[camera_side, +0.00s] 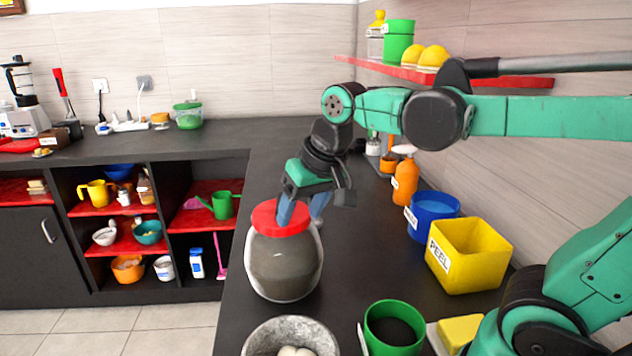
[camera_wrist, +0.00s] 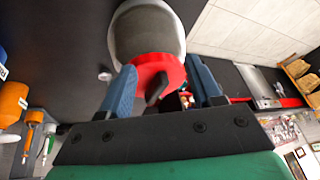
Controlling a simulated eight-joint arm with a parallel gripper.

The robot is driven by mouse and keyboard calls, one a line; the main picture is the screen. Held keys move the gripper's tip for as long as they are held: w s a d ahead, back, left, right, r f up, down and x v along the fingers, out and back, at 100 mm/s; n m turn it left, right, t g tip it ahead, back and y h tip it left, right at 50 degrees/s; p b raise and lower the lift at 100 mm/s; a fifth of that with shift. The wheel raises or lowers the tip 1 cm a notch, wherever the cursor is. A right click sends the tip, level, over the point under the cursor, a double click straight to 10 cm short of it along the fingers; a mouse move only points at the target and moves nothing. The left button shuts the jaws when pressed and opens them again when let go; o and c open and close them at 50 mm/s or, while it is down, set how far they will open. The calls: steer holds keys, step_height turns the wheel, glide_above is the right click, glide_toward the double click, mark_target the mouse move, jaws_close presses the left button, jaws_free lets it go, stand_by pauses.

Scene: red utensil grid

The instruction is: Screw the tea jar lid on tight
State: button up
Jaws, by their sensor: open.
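The tea jar (camera_side: 284,268) is a rounded clear jar with dark grey-brown contents, upright on the black counter. Its red lid (camera_side: 268,219) sits on the jar's mouth; I cannot tell how tight it is. My gripper (camera_side: 300,212) is over the lid with its blue fingers pointing down, one in front of the lid and one at its right side. In the wrist view my gripper (camera_wrist: 165,90) is open, its two blue fingers on either side of the red lid (camera_wrist: 160,72), which has a dark raised handle. The jar (camera_wrist: 146,30) shows beyond it.
A grey stone bowl (camera_side: 290,338) and a green cup (camera_side: 394,328) stand in front of the jar. A yellow bin (camera_side: 468,262), a blue pot (camera_side: 434,212) and an orange bottle (camera_side: 405,182) line the right side. The counter behind the jar is clear.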

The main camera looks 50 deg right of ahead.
steer(key=w+r+m+g, duration=0.1)
steer(key=w, duration=0.1)
steer(key=w+d+r+m+g, duration=0.1)
steer(key=m, duration=0.1)
steer(key=w+d+r+m+g, duration=0.1)
steer(key=w+m, duration=0.1)
steer(key=shift+w+r+g, duration=0.15)
steer(key=shift+w+g, duration=0.2)
steer(key=shift+g, duration=0.05)
steer(key=shift+w+d+m+g, duration=0.2)
steer(key=shift+w+m+g, duration=0.1)
steer(key=shift+w+m, duration=0.25)
steer(key=shift+f, duration=2.75)
steer(key=shift+m, duration=0.25)
jaws_close()
